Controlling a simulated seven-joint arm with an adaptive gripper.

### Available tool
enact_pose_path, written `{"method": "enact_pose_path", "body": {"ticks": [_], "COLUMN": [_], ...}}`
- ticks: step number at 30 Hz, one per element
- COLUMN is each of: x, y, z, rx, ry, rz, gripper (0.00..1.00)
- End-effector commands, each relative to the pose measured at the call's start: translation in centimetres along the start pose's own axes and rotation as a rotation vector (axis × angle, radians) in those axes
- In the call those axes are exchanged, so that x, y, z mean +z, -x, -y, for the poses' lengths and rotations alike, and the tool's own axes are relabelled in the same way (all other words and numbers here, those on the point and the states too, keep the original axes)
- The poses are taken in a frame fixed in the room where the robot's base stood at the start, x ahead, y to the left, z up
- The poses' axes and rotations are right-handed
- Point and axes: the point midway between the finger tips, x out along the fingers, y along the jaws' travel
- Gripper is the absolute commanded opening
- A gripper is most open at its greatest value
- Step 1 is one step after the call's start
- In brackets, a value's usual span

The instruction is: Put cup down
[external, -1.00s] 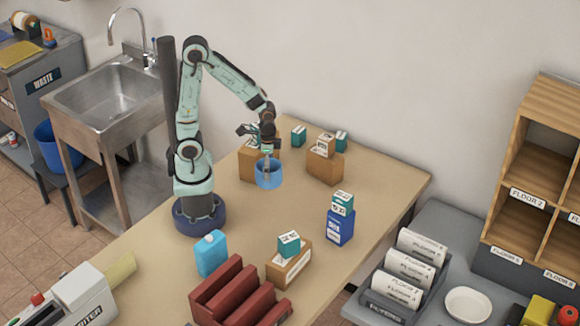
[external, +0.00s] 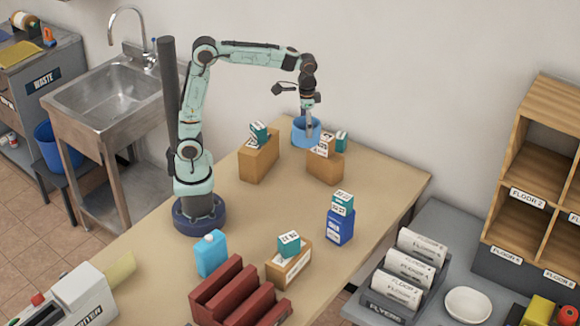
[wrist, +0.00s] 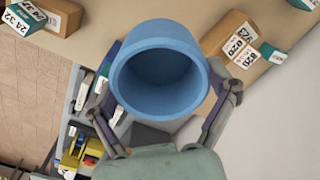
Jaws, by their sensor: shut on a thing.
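A blue cup (external: 300,136) is held by my gripper (external: 308,126) near the far edge of the table (external: 380,185). In the wrist view the cup (wrist: 160,70) sits between the two fingers of my gripper (wrist: 165,100), with its open mouth toward the camera and its inside looking empty. The external view shows the cup behind a brown box. I cannot tell whether its base touches the table.
A brown box with a white-labelled carton (external: 324,168) stands in front of the cup. Another brown box (external: 258,160) with a small teal carton stands to the left. A blue carton (external: 340,228) stands nearer. The table's middle is fairly clear.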

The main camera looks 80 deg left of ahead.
Motion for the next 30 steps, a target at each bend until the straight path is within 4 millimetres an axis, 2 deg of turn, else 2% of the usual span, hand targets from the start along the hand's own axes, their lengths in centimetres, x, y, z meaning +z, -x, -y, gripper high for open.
{"method": "enact_pose_path", "body": {"ticks": [4, 7, 8, 11, 14, 18, 21, 25, 30], "x": [-0.1, -0.9, -1.2, -0.8, 0.8, 4.3, 7.2, 10.0, 11.7], "y": [0.0, -0.1, -0.4, -3.0, -5.8, -9.7, -11.8, -13.3, -13.8], "z": [0.0, 0.0, 0.0, -0.1, -0.2, -0.3, -0.3, -0.3, -0.2], "rx": [0.000, 0.000, 0.000, 0.000, 0.001, 0.000, 0.000, 0.000, 0.000], "ry": [-0.007, -0.031, -0.046, -0.104, -0.155, -0.216, -0.243, -0.249, -0.248], "rz": [-0.001, 0.000, 0.001, 0.005, 0.006, 0.005, 0.002, -0.001, -0.002], "gripper": [0.60, 0.60, 0.60, 0.60, 0.60, 0.60, 0.60, 0.60, 0.60]}}
